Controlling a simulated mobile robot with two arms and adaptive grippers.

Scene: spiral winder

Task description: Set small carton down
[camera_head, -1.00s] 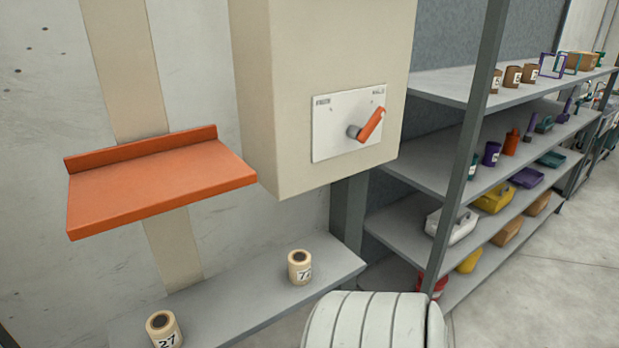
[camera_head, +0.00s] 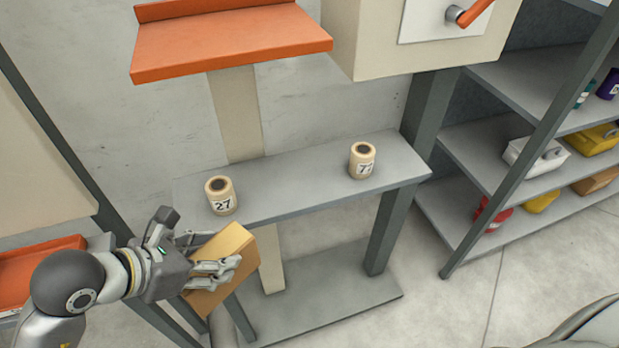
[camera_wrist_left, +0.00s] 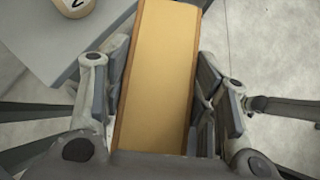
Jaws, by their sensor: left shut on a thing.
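The small carton (camera_head: 232,250) is a tan-brown box, held tilted in front of the grey shelf's near edge in the head view. My left gripper (camera_head: 212,268) is shut on it, with fingers across its sides. My right gripper is not in view.
A grey shelf (camera_head: 300,178) carries a roll marked 27 (camera_head: 221,196) at its left and another roll (camera_head: 362,160) at its right, with bare room between. An orange tray (camera_head: 230,42) hangs above. A cream box with an orange handle (camera_head: 474,13) and a storage rack (camera_head: 500,180) stand right.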

